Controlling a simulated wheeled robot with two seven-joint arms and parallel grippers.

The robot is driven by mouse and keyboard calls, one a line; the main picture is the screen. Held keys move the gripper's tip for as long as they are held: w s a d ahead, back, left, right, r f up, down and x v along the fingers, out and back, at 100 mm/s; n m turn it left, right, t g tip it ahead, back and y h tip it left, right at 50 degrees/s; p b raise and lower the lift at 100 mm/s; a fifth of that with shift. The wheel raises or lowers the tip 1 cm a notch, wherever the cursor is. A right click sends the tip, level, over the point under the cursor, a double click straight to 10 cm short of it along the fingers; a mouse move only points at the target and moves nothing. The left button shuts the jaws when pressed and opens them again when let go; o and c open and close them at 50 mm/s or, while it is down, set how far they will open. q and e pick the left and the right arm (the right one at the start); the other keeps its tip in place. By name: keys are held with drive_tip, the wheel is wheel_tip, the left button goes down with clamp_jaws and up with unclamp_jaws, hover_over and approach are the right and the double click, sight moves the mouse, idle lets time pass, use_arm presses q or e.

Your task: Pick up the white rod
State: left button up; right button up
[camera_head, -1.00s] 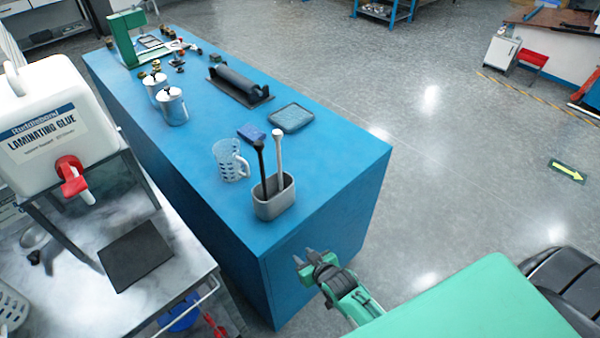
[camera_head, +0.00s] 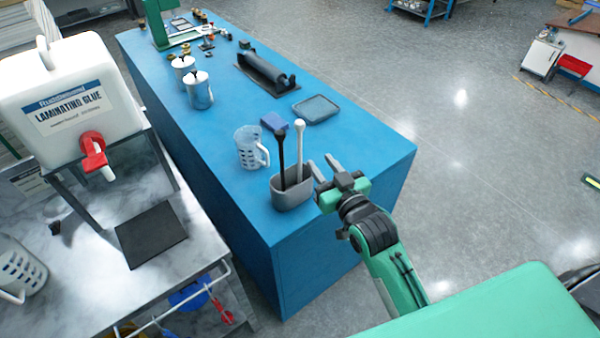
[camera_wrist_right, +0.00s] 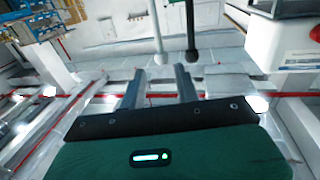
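The white rod (camera_head: 299,146) stands upright beside a black rod (camera_head: 281,158) in a grey holder (camera_head: 292,194) near the front corner of the blue table. In the right wrist view the white rod (camera_wrist_right: 157,30) hangs down from the top edge, with the black rod (camera_wrist_right: 190,28) to its right. My right gripper (camera_head: 324,166) is open and empty, just right of the holder and apart from the white rod. Its two fingers also show in the right wrist view (camera_wrist_right: 158,82), parted, below the white rod's end. My left gripper is not seen.
Metal canisters (camera_head: 199,90) and a black roller (camera_head: 267,73) lie farther back. A glue tank (camera_head: 75,95) stands at left. The table's right front is clear.

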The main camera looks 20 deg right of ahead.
sight(301, 135)
drive_tip(key=w, duration=0.2)
drive_tip(key=w+p, duration=0.1)
drive_tip(key=w, duration=0.1)
drive_tip(key=w+a+p, duration=0.1)
drive_tip(key=w, duration=0.2)
drive_tip(key=shift+w, duration=0.1)
drive_tip(key=w, duration=0.1)
drive_tip(key=w+p, duration=0.1)
drive_tip(key=w, duration=0.1)
drive_tip(key=w+p, duration=0.1)
drive_tip(key=shift+w+a+r, duration=0.1)
drive_tip(key=shift+w+a, duration=0.1)
drive_tip(key=shift+a, duration=0.1)
drive_tip(key=shift+w+a+p, duration=0.1)
drive_tip(key=shift+w+p, duration=0.25)
drive_tip(key=shift+w, duration=0.05)
clamp_jaws()
